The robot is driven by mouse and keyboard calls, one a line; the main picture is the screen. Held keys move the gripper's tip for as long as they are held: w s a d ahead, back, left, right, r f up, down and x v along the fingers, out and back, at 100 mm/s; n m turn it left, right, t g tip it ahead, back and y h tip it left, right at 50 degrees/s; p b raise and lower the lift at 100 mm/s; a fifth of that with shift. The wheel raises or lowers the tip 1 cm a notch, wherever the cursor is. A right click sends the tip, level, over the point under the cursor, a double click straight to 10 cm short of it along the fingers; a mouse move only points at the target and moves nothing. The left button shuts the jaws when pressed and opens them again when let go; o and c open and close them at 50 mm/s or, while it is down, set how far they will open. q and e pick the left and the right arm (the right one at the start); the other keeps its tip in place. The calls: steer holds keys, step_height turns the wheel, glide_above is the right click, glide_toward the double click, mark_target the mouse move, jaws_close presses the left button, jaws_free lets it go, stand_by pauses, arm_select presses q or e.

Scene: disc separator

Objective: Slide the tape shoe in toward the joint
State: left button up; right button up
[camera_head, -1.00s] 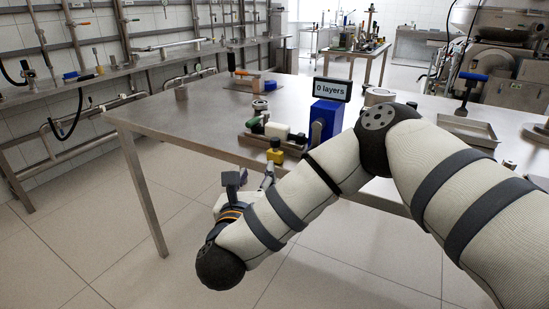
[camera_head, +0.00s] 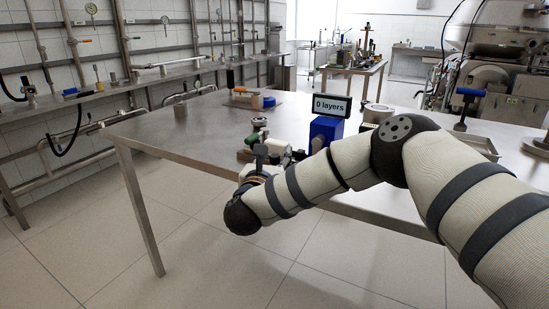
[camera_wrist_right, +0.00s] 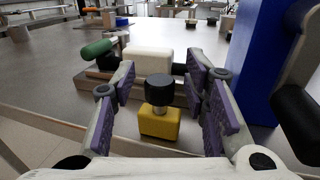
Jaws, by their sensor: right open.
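The tape shoe, seemingly the yellow block (camera_wrist_right: 160,123) with a black round knob on top, stands upright at the near table edge in the right wrist view. My right gripper (camera_wrist_right: 160,88) is open, its purple-padded fingers on either side of the knob and block with gaps showing. Behind the block lie a white block (camera_wrist_right: 148,62) and a green-handled part (camera_wrist_right: 97,48). In the head view the right wrist hides the yellow block; the white block (camera_head: 277,147) shows partly. My left gripper is not in view.
A blue housing (camera_head: 324,132) with a "0 layers" display (camera_head: 332,106) stands close on the right; it also shows in the wrist view (camera_wrist_right: 262,60). The steel table (camera_head: 190,140) is clear to the left.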

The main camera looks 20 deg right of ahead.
mark_target(279, 156)
jaws_close()
steer(key=w+d, duration=0.1)
steer(key=w+d+b, duration=0.1)
steer(key=shift+d+f, duration=0.25)
steer(key=shift+d, duration=0.05)
steer(key=shift+r, duration=0.25)
steer(key=shift+c, duration=0.7)
jaws_free()
steer(key=shift+o, duration=0.7)
steer(key=shift+w+d, duration=0.1)
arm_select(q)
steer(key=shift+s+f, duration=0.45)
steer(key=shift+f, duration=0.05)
